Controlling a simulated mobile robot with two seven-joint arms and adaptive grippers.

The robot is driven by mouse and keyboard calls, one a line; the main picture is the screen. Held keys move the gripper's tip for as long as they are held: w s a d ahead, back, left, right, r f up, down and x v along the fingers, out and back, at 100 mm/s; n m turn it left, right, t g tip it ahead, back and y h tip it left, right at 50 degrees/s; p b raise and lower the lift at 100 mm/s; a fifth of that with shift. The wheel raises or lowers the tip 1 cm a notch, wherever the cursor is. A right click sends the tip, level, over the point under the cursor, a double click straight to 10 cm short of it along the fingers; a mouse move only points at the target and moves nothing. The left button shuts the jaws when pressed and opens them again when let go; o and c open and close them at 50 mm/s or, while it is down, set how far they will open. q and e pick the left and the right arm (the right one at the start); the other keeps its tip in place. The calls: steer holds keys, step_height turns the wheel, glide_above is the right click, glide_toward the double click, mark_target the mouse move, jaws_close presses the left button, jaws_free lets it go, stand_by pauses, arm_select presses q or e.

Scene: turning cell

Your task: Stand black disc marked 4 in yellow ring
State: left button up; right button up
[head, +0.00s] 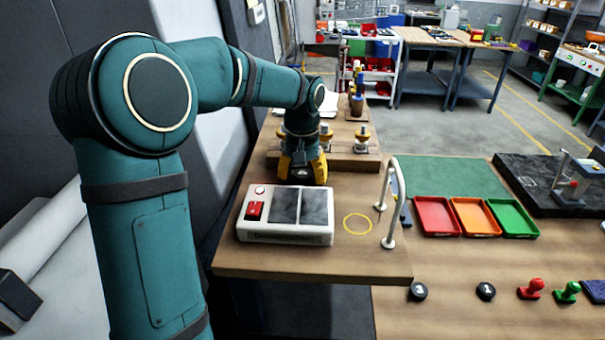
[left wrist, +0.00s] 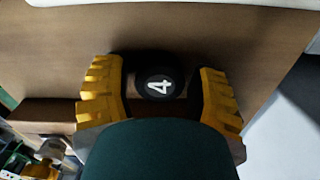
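The black disc marked with a white 4 (left wrist: 160,87) lies on the wooden bench top between the fingers of my left gripper (left wrist: 160,95) in the left wrist view. The gripper's yellow fingers stand apart on either side of the disc, with a narrow dark gap at each side. In the head view, my left gripper (head: 303,172) points down at the bench behind the white control box, and the disc is mostly hidden there. The yellow ring (head: 357,224) is a flat, empty outline on the bench, right of the control box. My right gripper is not in view.
The white control box (head: 285,236) with a red switch stands between my left gripper and the bench's front edge. A white rail (head: 390,205) rises right of the ring. Red, orange and green trays (head: 437,235) and two other black discs (head: 418,291) lie farther right.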

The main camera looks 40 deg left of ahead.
arm_select(q)
steer(key=shift+r, duration=0.1)
steer(key=shift+r, duration=0.25)
step_height(320, 180, up, 11)
steer(key=p, duration=0.1)
steer(key=shift+p, duration=0.3)
steer(key=shift+o, duration=1.1)
steer(key=shift+r, duration=0.25)
steer(key=n+t+y+b, duration=0.3)
steer(key=n+b, duration=0.1)
steer(key=b, duration=0.3)
glide_toward(302, 175)
steer(key=b+x, duration=0.1)
steer(key=x, duration=0.5)
steer(key=shift+s, duration=0.1)
steer(key=x, duration=0.4)
steer(key=shift+w+a+f+b, duration=0.1)
steer(key=shift+w+f+b, duration=0.05)
steer(key=shift+w+b, duration=0.2)
